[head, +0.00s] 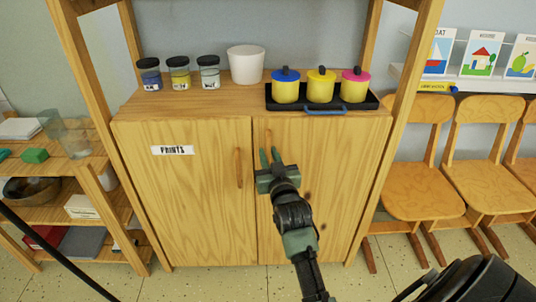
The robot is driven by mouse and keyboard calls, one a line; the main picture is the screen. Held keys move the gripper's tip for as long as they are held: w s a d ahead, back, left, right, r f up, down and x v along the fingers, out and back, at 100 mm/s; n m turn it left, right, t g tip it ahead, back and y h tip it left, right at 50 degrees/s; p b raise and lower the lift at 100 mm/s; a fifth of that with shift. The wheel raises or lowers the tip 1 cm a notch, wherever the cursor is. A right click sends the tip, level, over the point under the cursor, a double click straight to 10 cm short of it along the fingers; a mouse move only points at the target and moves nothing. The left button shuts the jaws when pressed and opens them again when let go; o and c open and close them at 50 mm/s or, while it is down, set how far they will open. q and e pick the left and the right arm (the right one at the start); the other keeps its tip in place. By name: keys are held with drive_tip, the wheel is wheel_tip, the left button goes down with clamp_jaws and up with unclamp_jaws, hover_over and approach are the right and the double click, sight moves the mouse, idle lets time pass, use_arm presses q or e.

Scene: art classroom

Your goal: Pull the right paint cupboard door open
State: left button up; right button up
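The wooden paint cupboard has two front doors, and both look closed. The right door (333,185) is plain light wood. My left gripper is not in view.
On the cupboard top stand several dark-lidded jars (180,75), a white cup (245,64) and a black tray (322,108) with yellow lidded pots. A low shelf (75,165) is at left, and wooden chairs (415,190) at right. Floor shows in front.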

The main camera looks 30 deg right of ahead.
clamp_jaws()
idle(1.3)
